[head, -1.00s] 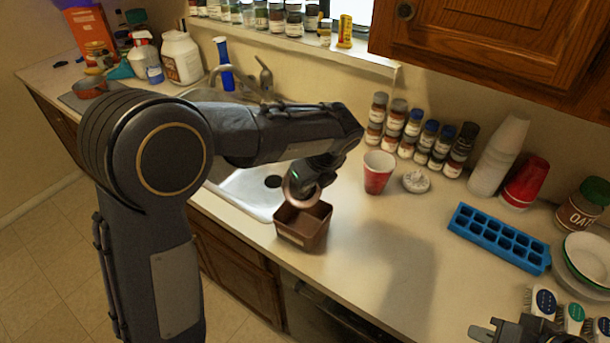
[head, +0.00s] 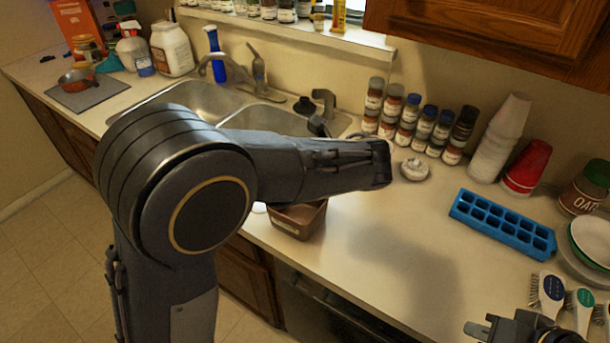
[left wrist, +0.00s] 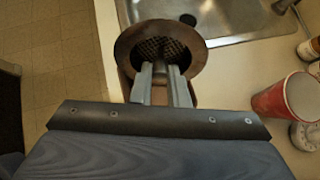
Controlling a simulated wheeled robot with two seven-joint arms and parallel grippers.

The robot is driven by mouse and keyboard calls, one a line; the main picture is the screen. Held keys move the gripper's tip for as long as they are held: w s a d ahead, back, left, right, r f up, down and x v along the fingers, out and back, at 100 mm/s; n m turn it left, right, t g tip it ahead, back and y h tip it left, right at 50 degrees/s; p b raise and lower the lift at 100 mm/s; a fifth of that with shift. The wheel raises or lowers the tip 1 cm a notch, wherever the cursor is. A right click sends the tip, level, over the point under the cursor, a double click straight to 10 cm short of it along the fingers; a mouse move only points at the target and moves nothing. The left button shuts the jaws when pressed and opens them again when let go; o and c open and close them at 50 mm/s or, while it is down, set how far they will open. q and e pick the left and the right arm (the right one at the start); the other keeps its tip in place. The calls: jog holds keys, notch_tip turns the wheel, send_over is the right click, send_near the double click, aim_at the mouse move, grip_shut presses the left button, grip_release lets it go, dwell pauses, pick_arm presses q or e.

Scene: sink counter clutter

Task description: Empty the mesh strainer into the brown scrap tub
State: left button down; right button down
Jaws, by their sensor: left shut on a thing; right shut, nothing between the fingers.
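The mesh strainer (left wrist: 139,38), a copper-brown ring with dark mesh inside, shows in the left wrist view. My left gripper (left wrist: 160,72) is shut on its near side. The arm hides the gripper and strainer in the head view. The brown scrap tub (head: 298,222) stands on the counter by the sink, partly covered by my left arm. In the left wrist view the strainer is over the tub, whose edges show around it. I see no loose scraps in the strainer; its exact tilt is unclear. My right gripper (head: 487,330) is shut and empty at the lower right.
A red cup (left wrist: 272,101) stands right of the tub. Spice jars (head: 408,122) line the wall behind. A blue ice tray (head: 502,224), stacked cups (head: 497,140) and brushes (head: 549,292) are at the right. The sink (head: 204,98) lies behind my left arm. The front middle counter is clear.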

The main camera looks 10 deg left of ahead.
pick_arm(q)
notch_tip(320, 180, down, 3)
jog(key=t+y+b, duration=0.6)
jog(key=y+b, duration=0.2)
jog(key=b, duration=0.4)
jog(key=shift+t+b, duration=0.3)
dwell(0.7)
jog(key=shift+r, duration=0.1)
dwell(1.7)
